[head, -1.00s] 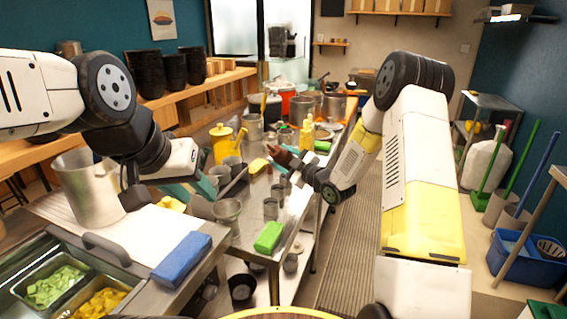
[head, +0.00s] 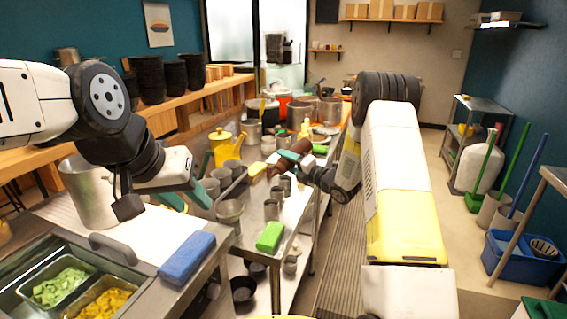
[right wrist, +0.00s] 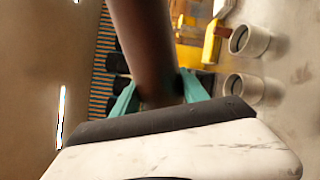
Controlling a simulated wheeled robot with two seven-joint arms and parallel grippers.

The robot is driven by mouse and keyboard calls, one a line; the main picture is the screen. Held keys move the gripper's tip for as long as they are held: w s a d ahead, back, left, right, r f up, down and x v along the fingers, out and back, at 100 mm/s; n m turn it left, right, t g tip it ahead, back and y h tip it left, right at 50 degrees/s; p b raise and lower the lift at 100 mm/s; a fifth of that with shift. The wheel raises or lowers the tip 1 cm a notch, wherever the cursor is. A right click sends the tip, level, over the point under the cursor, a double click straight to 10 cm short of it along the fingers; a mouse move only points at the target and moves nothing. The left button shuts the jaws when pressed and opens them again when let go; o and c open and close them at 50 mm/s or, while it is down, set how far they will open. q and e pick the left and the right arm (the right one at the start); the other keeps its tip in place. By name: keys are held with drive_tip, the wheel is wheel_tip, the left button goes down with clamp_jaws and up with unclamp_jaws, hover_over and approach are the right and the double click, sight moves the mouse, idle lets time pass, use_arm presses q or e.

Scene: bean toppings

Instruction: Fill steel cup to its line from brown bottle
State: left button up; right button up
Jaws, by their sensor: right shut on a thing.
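The brown bottle (head: 299,147) is held by my right gripper (head: 293,160) above the steel table, tilted, with its narrow end to the left. In the right wrist view the brown bottle (right wrist: 145,45) runs up between the two teal fingers of that gripper (right wrist: 160,92). Several small steel cups stand on the table below it, among them a steel cup (head: 271,210) and one just behind it (head: 278,195). I cannot tell which is meant, nor see any fill line or contents. My left gripper (head: 186,199) is open and empty, left of the table.
A green sponge (head: 270,236) lies at the table's near end. A blue sponge (head: 187,257) lies on the counter beside the topping trays (head: 62,283).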

sight(282, 170)
drive_tip(key=shift+s+a+r+n, duration=0.1)
drive_tip(key=shift+r+n, duration=0.05)
drive_tip(key=shift+n, duration=0.35)
drive_tip(key=shift+s+a+r+n, duration=0.1)
drive_tip(key=shift+n, duration=0.4)
drive_tip(key=n, duration=0.1)
drive_tip(key=s+a+n, duration=0.1)
drive_tip(key=shift+a+f+n, duration=0.2)
drive_tip(key=shift+f+n, duration=0.15)
drive_tip(key=shift+n, duration=0.05)
drive_tip(key=n, duration=0.1)
drive_tip(key=s+a+n, duration=0.1)
drive_tip(key=n, duration=0.2)
drive_tip(key=shift+s+a+f, duration=0.3)
drive_tip(key=shift+a+f, duration=0.05)
drive_tip(key=shift+f, duration=0.05)
drive_tip(key=shift+o, duration=1.1)
clamp_jaws()
idle(4.1)
